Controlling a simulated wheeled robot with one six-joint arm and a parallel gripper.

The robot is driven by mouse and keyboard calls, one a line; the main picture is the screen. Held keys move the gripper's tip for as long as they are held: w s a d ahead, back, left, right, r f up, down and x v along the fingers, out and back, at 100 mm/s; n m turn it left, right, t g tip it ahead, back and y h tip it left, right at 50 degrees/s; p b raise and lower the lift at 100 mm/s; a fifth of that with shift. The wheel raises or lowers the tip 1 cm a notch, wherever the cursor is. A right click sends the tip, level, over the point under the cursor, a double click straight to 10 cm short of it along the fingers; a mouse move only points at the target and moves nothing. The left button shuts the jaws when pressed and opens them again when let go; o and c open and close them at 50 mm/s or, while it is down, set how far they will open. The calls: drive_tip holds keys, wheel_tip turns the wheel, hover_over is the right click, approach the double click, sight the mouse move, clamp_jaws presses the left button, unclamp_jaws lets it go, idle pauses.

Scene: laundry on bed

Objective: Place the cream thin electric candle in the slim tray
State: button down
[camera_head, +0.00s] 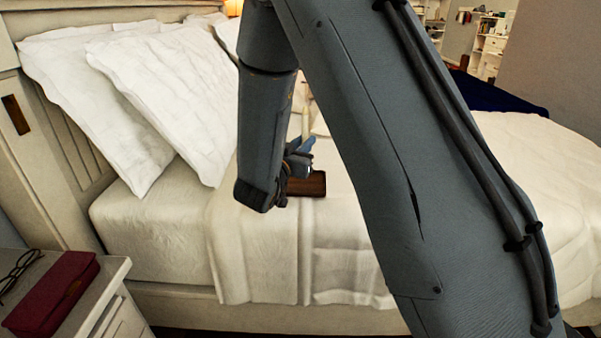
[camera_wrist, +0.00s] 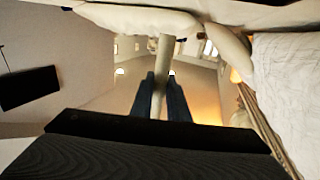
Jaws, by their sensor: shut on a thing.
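My gripper (camera_head: 302,148) is over the bed, partly hidden behind my own arm in the head view. It is shut on the cream thin electric candle (camera_head: 306,121), which stands up roughly vertical above the fingers. In the wrist view the candle (camera_wrist: 162,62) runs between the two dark fingers (camera_wrist: 160,98). A brown slim tray (camera_head: 312,184) lies on the bed just below the gripper. My arm hides its left part. I cannot tell whether the candle's lower end touches the tray.
White pillows (camera_head: 150,95) lean on the headboard at the left. The cream bedspread (camera_head: 345,250) is clear in front of the tray. A nightstand (camera_head: 110,290) at lower left holds a red case (camera_head: 52,293) and glasses (camera_head: 20,270). A dark blue cloth (camera_head: 490,95) lies at the back right.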

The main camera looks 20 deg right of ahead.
drive_tip(key=shift+f+b, duration=0.35)
drive_tip(key=shift+f, duration=2.9)
drive_tip(key=shift+f, duration=0.15)
drive_tip(key=c, duration=1.7)
unclamp_jaws()
